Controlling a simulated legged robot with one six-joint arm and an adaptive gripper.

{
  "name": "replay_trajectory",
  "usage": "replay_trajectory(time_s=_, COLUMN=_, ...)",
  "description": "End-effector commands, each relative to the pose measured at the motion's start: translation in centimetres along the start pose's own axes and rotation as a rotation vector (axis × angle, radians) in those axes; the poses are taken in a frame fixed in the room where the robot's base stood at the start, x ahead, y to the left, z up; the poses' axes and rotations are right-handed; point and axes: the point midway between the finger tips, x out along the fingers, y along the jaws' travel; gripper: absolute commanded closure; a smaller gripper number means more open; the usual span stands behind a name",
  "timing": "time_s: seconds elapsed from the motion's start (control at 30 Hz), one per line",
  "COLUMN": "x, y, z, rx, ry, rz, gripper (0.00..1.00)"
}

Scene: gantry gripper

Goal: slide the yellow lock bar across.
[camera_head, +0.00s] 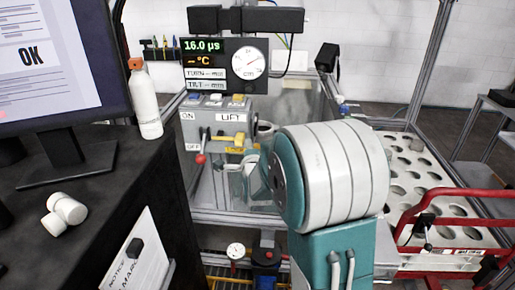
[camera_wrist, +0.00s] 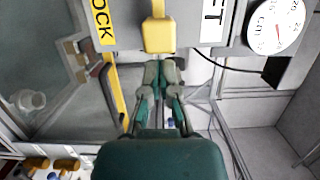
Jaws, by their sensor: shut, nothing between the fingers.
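The yellow lock bar shows in the wrist view as a yellow block (camera_wrist: 158,36) between the yellow LOCK label (camera_wrist: 103,22) and the LIFT label. In the head view the yellow lock parts (camera_head: 239,139) sit on the grey control box below the LIFT label (camera_head: 231,117). My gripper (camera_wrist: 160,68) is shut and empty, with its fingertips just below the block in the wrist view. I cannot tell whether they touch it. In the head view my gripper (camera_head: 248,168) is at the front of the box, partly hidden by my arm.
A red ball knob (camera_head: 200,159) is at the box's lower left. A gauge and readout panel (camera_head: 225,66) stands above. The monitor desk (camera_head: 110,200) is at left, with a white bottle (camera_head: 145,100). A tray with round holes (camera_head: 425,165) and a red rail (camera_head: 450,192) are at right.

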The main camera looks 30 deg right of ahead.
Motion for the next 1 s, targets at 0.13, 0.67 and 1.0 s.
replay_trajectory(time_s=0.13, x=0.0, y=0.0, z=0.2, rx=0.001, ry=0.001, rz=0.000, gripper=1.00)
replay_trajectory(time_s=0.67, x=1.1, y=0.0, z=4.4, rx=-0.001, ry=-0.003, rz=0.000, gripper=1.00)
replay_trajectory(time_s=1.0, x=1.2, y=0.0, z=4.9, rx=-0.001, ry=-0.001, rz=-0.001, gripper=1.00)
